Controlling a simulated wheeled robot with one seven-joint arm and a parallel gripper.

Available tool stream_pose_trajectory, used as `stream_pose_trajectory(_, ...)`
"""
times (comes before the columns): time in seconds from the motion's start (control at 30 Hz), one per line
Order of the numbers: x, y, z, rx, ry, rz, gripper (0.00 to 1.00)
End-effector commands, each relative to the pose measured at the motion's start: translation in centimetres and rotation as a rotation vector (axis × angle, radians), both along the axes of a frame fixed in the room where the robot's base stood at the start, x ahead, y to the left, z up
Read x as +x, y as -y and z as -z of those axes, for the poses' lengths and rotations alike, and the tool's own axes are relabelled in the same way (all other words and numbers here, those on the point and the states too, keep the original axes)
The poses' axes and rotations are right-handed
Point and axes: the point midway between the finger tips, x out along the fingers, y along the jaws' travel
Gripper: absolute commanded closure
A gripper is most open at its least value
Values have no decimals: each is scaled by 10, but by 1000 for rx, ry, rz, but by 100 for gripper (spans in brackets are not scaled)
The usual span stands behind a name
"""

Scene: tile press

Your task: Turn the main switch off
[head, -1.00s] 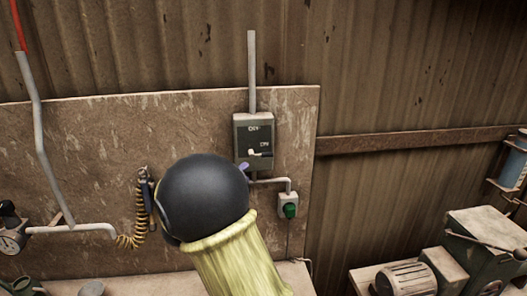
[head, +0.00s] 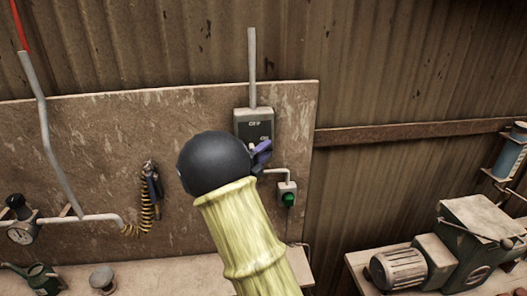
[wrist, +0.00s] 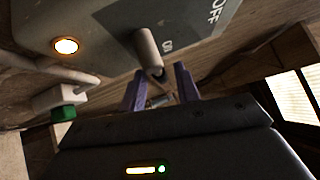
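The main switch is a grey wall box (head: 241,117) with a dark face; in the wrist view its underside and face (wrist: 108,22) fill the top. Its lever (wrist: 148,52) is a grey rod beside the ON mark, with the OFF mark farther up the face. In the head view one purple finger (head: 261,153) shows at the box's lower right.
A small box with a green button (head: 288,199) sits below right, joined by a pipe. A coiled yellow cable (head: 146,208) hangs at left. A motor machine (head: 440,255) stands at lower right.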

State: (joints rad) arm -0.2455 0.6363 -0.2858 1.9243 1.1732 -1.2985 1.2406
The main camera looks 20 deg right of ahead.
Motion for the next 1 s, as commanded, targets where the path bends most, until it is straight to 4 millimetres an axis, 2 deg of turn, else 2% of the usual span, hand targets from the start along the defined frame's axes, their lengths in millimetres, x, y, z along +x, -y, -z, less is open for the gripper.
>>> stream_pose_trajectory(0.03, 0, 0, 0, 0, 0, 0, 79)
stream_pose_trajectory(0.13, 0, 0, 0, 0, 0, 0, 98)
stream_pose_trajectory(0.17, 0, 0, 0, 0, 0, 0, 100)
stream_pose_trajectory(0.67, 0, 0, 3, -39, -11, -1, 100)
stream_pose_trajectory(1.0, -1, -1, 3, -169, -48, -1, 100)
